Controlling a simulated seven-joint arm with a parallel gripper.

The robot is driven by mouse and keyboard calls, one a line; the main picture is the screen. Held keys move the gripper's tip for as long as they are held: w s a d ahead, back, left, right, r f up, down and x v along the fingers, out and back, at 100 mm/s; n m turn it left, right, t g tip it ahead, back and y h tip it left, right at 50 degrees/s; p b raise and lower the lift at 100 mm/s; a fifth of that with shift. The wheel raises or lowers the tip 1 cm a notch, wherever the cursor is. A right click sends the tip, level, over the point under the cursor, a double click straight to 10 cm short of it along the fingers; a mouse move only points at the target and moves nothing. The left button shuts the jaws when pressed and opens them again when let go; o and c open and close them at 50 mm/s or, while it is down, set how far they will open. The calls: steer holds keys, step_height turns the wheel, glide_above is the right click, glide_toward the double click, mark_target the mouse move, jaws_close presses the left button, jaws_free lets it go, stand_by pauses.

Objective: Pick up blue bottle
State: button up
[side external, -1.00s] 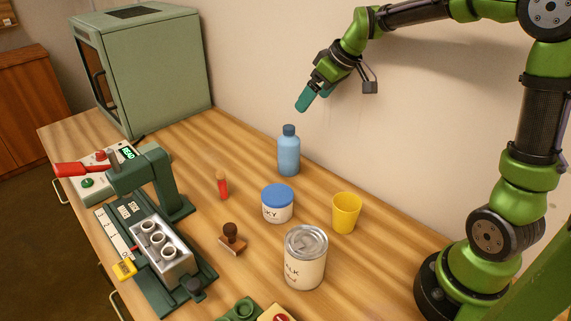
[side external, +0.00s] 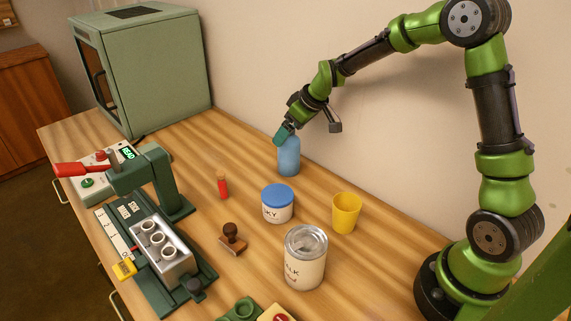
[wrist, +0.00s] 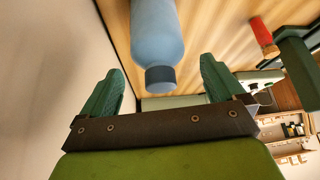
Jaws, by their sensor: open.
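The blue bottle (side external: 289,158) stands upright on the wooden table near the wall. My gripper (side external: 283,135) is at the bottle's top and hides its dark cap in the side view. In the wrist view the bottle (wrist: 157,35) and its dark cap (wrist: 160,78) show between and ahead of the two teal fingers. My gripper (wrist: 160,88) is open, with gaps on both sides of the cap. I cannot tell whether a finger touches the bottle.
A white jar with a blue lid (side external: 278,204), a yellow cup (side external: 345,212) and a tin can (side external: 305,258) stand in front of the bottle. A red-topped vial (side external: 222,186) and a stamp (side external: 232,240) are to the left. The green cabinet (side external: 150,70) stands behind left.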

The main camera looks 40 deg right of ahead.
steer(key=x, duration=0.3)
steer(key=shift+w+f, duration=0.1)
steer(key=shift+f, duration=0.05)
steer(key=shift+c, duration=0.2)
steer(key=c, duration=1.7)
jaws_close()
